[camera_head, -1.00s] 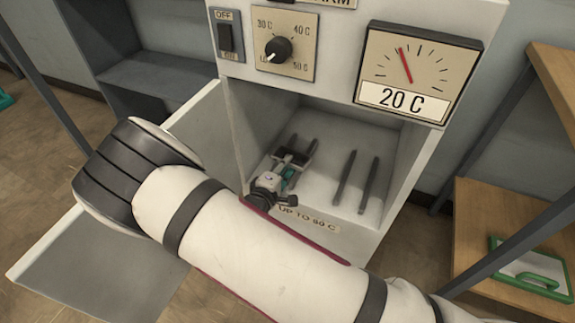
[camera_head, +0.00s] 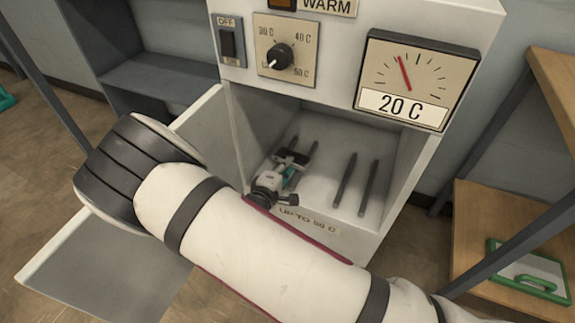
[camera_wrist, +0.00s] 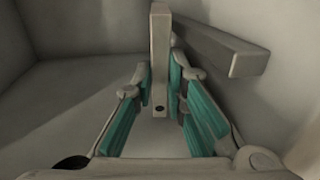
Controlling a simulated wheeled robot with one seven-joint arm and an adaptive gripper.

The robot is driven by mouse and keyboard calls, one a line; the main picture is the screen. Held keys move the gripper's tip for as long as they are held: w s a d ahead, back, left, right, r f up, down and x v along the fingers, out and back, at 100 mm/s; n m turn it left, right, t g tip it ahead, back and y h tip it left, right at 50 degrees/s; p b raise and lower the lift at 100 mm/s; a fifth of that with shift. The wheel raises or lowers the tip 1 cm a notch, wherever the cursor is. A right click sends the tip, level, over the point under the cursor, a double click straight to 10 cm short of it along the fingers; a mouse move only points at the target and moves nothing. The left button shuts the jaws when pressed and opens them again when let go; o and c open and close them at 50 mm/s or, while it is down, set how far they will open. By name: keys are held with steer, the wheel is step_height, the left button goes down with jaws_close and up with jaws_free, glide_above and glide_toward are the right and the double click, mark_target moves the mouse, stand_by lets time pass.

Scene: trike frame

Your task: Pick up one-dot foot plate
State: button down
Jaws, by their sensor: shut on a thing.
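The one-dot foot plate appears in the wrist view as a narrow grey-beige bar (camera_wrist: 160,62) with a single dark dot near its lower end. My gripper (camera_wrist: 161,92) has its teal pads on either side of this bar and is shut on it. In the head view my gripper (camera_head: 287,172) is inside the open warming cabinet (camera_head: 322,247), over the left pair of rails. A dark piece (camera_head: 292,157) shows at its fingertips there, but the dot cannot be made out. My gripper partly hides the left rails.
A second bar (camera_wrist: 222,46) stands close to the right of my gripper. The right pair of dark rails (camera_head: 356,182) is bare. Cabinet walls close in on both sides. The open door (camera_head: 115,260) hangs at left. A wooden shelf (camera_head: 490,220) with a green-framed item (camera_head: 528,272) is at right.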

steer(key=shift+r, duration=0.65)
steer(key=shift+f, duration=0.1)
steer(key=r+p+v, duration=0.2)
steer(key=p+v, duration=0.5)
steer(key=v, duration=0.7)
